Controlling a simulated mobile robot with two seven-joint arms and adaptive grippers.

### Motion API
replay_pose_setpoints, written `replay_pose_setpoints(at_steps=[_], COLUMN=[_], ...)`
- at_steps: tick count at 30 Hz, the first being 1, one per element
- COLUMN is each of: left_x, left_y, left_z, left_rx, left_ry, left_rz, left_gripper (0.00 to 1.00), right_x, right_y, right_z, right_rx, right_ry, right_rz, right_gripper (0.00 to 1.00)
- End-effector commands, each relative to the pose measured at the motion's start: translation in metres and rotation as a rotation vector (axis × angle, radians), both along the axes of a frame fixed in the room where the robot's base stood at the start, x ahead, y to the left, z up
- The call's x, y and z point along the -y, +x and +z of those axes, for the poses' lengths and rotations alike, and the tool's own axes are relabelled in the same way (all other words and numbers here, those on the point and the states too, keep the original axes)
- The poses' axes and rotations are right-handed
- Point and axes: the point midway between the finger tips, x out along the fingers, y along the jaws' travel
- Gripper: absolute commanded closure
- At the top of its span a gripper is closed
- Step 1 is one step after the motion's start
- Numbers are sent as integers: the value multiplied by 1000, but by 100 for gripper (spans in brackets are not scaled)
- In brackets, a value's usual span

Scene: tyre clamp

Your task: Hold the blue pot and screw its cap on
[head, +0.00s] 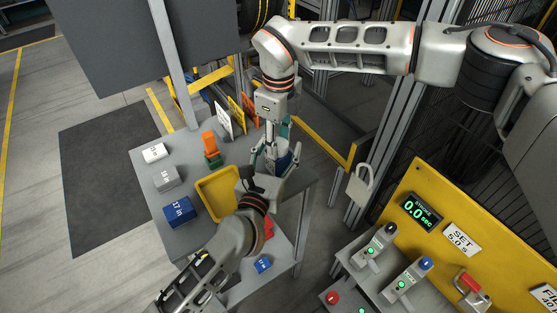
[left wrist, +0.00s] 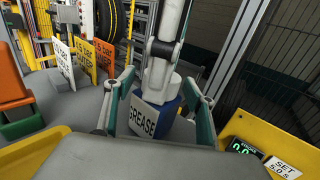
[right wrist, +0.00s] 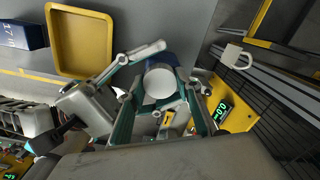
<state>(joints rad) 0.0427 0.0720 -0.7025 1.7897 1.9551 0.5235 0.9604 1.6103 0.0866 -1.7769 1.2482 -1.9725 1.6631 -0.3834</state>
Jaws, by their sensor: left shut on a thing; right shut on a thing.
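The blue pot (left wrist: 146,119), with a white GREASE label, stands upright between the fingers of my left gripper (left wrist: 158,92), which is shut on it. In the head view the pot (head: 284,159) is partly hidden by the fingers. The white cap (right wrist: 160,83) shows between the fingers of my right gripper (right wrist: 163,98), which comes down from above and is shut on it. In the left wrist view the cap (left wrist: 165,90) is at the pot's top, lined up with it. I cannot tell whether its thread is engaged.
A yellow tray (head: 203,190) lies beside the pot on the grey table (head: 152,214). Blue, grey and white blocks, an orange-and-green item (head: 210,150) and upright sign cards stand left and behind. A yellow control panel (head: 434,239) and a padlock (head: 360,187) are to the right.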

Motion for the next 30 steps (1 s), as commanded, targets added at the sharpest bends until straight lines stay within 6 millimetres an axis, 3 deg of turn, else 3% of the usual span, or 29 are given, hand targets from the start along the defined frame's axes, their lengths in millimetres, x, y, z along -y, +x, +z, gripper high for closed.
replay_pose_setpoints(at_steps=[6,10,14,15,16,25,30], left_x=[0,0,0,0,0,0,-1], left_y=[0,0,0,0,0,0,0], left_z=[-1,-1,0,0,0,0,-1], left_rx=[-1,-1,-1,-1,-1,-1,-1], left_ry=[0,0,0,0,0,0,0], left_rz=[1,1,1,1,1,1,1], left_gripper=[100,100,100,100,100,100,100], right_x=[0,0,0,0,0,0,0], right_y=[0,0,0,0,0,0,1], right_z=[0,0,0,0,0,2,17], right_rx=[-1,-1,-1,-1,-1,0,2], right_ry=[-1,0,0,0,0,0,1], right_rz=[-381,-545,-536,-535,-535,-534,-535], right_gripper=[92,92,92,59,51,50,50])
